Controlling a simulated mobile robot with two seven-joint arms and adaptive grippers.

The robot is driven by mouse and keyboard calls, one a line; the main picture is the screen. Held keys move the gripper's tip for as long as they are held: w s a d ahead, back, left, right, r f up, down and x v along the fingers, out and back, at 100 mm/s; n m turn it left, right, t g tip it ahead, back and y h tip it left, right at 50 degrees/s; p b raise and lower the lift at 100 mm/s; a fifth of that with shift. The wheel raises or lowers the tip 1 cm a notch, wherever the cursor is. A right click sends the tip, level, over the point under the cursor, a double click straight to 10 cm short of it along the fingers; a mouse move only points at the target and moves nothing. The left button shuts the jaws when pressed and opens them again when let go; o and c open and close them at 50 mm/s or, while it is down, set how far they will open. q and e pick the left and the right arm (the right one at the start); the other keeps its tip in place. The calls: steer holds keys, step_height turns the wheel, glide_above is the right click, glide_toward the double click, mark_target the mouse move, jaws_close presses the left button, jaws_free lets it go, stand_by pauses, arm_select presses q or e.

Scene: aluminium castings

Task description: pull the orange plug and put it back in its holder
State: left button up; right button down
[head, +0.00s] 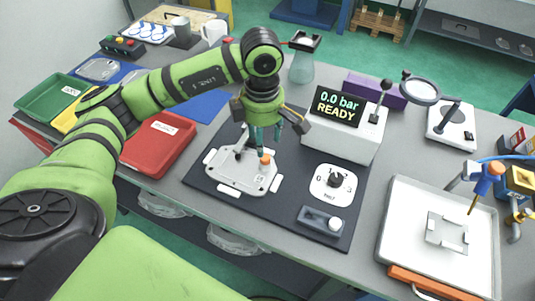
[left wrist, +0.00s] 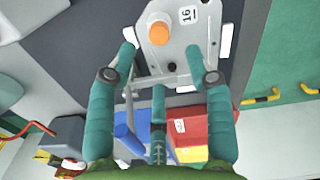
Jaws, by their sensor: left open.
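The orange plug (head: 265,159) stands upright in the grey aluminium casting (head: 238,178) on the dark mat. In the left wrist view the orange plug (left wrist: 158,32) shows as a round orange top on the casting (left wrist: 180,45), which bears a "16" label. My left gripper (head: 264,140) points down just above the plug. In the left wrist view my left gripper (left wrist: 160,55) has its fingers spread apart with nothing between them. A small grey block (head: 313,216) with a white round piece lies at the mat's front right; I cannot tell whether it is the plug's holder. My right gripper is not in view.
A pressure unit (head: 345,135) reading "0.0 bar READY" stands behind the mat. A round dial on a white plate (head: 333,182) lies right of the casting. A red tray (head: 158,145) is at left, a white tray (head: 395,235) at right.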

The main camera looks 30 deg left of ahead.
mark_target(265, 157)
arm_select(q)
steer(key=shift+s+d+f+p, duration=0.15)
steer(key=shift+f+p, duration=0.35)
steer(key=shift+f, duration=0.3)
step_height(265, 157, down, 4)
steer(key=shift+d+r+p, duration=0.1)
steer(key=shift+r+p, duration=0.05)
steer(key=shift+p, duration=0.75)
steer(key=shift+w+f, duration=0.2)
steer(key=shift+f, duration=0.4)
steer(key=c, duration=0.8)
steer(key=shift+r, duration=0.15)
steer(key=shift+c, duration=0.2)
